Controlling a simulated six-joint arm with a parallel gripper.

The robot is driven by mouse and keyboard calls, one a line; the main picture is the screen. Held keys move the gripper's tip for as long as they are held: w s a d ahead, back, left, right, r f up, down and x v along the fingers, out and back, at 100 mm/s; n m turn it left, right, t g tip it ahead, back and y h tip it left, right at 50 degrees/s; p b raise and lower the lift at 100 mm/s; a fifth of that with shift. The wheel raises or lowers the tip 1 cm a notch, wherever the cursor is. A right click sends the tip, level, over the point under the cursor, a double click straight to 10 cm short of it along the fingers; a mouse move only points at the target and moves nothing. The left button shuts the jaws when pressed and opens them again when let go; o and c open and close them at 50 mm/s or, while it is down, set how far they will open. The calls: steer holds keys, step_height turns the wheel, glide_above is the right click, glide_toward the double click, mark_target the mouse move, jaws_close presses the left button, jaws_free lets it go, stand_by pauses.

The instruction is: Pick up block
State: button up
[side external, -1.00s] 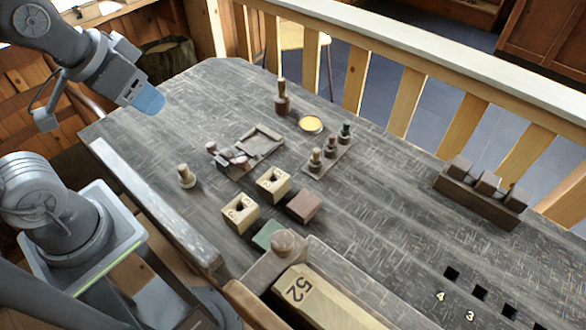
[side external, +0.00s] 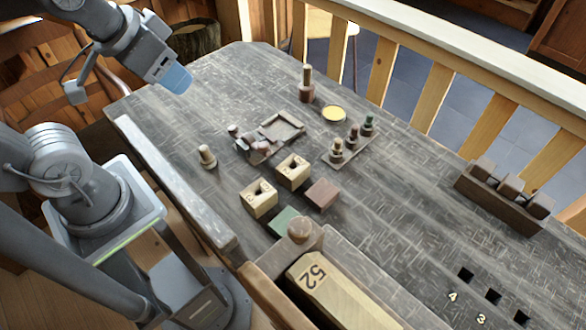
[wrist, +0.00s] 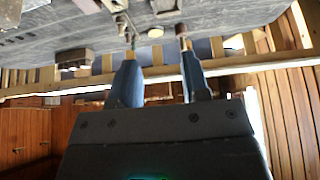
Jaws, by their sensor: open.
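Several blocks stand on the grey table (side external: 400,215). Two pale wooden blocks with holes and painted marks stand side by side, one nearer (side external: 258,198) and one farther (side external: 293,172). A plain brown block (side external: 323,194) stands to their right. A flat green piece (side external: 284,221) lies in front. I cannot tell which block the task means. My gripper (side external: 178,79), with blue fingers, is above the table's far left part, well away from the blocks. In the wrist view its fingers (wrist: 157,50) are apart with nothing held between them.
A pale spool (side external: 207,157), a tall spool (side external: 306,84), a yellow disc (side external: 334,114), a tray (side external: 283,127) with small pieces and a rack of spools (side external: 345,152) surround the blocks. A long box marked 52 (side external: 340,290) fills the front. A dark rack (side external: 500,199) stands right.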

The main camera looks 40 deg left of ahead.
steer(key=o, duration=1)
steer(key=shift+c, duration=0.2)
steer(key=m+g, duration=0.6)
steer(key=m, duration=1.1)
glide_above(293, 171)
steer(key=f, duration=2.1)
steer(key=shift+s+d+f, duration=0.15)
steer(key=shift+d, duration=0.2)
steer(key=f, duration=0.4)
steer(key=shift+a, duration=0.4)
steer(key=shift+f, duration=0.6)
